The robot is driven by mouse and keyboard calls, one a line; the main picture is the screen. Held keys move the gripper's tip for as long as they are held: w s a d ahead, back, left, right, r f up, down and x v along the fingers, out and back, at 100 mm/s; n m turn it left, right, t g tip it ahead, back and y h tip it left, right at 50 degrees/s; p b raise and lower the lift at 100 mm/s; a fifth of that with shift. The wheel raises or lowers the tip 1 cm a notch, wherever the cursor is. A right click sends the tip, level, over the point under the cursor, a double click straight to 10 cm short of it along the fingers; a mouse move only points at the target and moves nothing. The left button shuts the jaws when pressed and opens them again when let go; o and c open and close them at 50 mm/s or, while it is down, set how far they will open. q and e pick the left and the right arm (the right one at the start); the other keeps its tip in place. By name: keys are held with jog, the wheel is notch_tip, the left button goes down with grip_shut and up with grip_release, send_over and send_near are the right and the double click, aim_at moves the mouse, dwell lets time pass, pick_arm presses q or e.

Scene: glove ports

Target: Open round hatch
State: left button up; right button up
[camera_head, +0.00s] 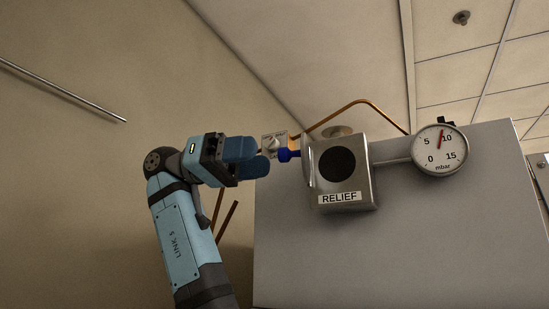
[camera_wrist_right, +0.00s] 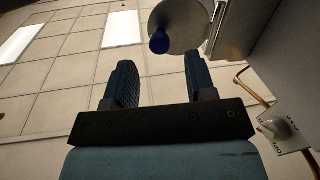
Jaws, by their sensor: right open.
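The round hatch is a metal disc with a blue knob. In the wrist view the disc (camera_wrist_right: 184,18) is at the top and its knob (camera_wrist_right: 159,42) points towards me. In the head view the hatch (camera_head: 309,168) shows nearly edge-on at the left side of the metal RELIEF box (camera_head: 358,180), its knob (camera_head: 288,154) sticking out left. My right gripper (camera_head: 262,157) is just left of the knob. In the wrist view its fingers (camera_wrist_right: 160,66) are open and empty, with the knob beyond the gap between them. Whether they touch it, I cannot tell. My left gripper is out of view.
A pressure gauge (camera_head: 440,150) is right of the box, its needle near 10. A small plate with a rotary knob (camera_head: 272,145) is behind my fingers; it also shows in the wrist view (camera_wrist_right: 283,130). A copper pipe (camera_head: 350,104) runs above. The left side is open wall with a rod (camera_head: 62,90).

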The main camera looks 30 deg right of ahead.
jog(key=shift+v, duration=1)
jog(key=shift+f, duration=0.1)
